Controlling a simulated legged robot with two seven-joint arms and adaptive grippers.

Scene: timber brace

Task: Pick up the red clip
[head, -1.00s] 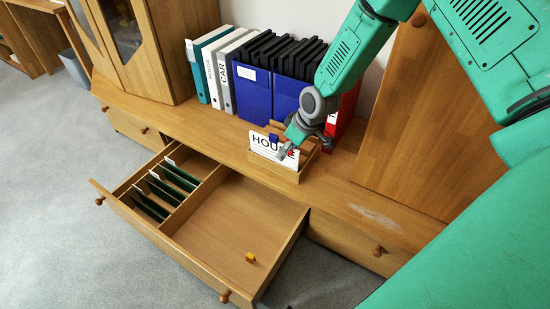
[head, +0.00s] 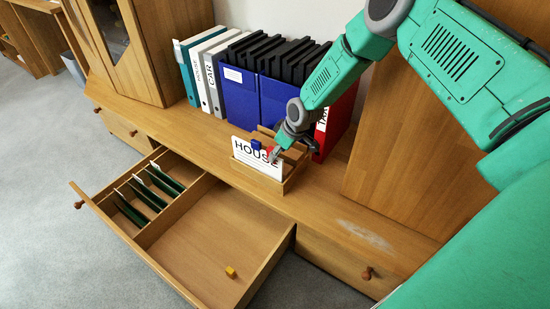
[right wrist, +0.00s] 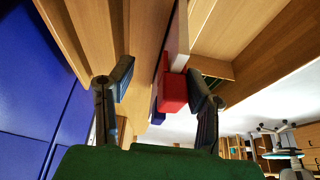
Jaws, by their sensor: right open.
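The red clip (head: 269,151) sits at the top edge of a white card marked HOUSE (head: 250,154), which stands in a wooden holder on the cabinet top. A blue clip (head: 256,143) is on the same edge, to its left. My right gripper (head: 275,156) is open at the red clip and partly covers it. In the right wrist view the red clip (right wrist: 173,92) shows between the open fingers (right wrist: 161,78), close to the right-hand finger. I cannot tell whether that finger touches it. My left gripper is not in view.
Blue binders (head: 240,98) with black ones and a red binder (head: 335,125) stand close behind the wooden holder (head: 290,183). The cabinet top to the right is clear.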

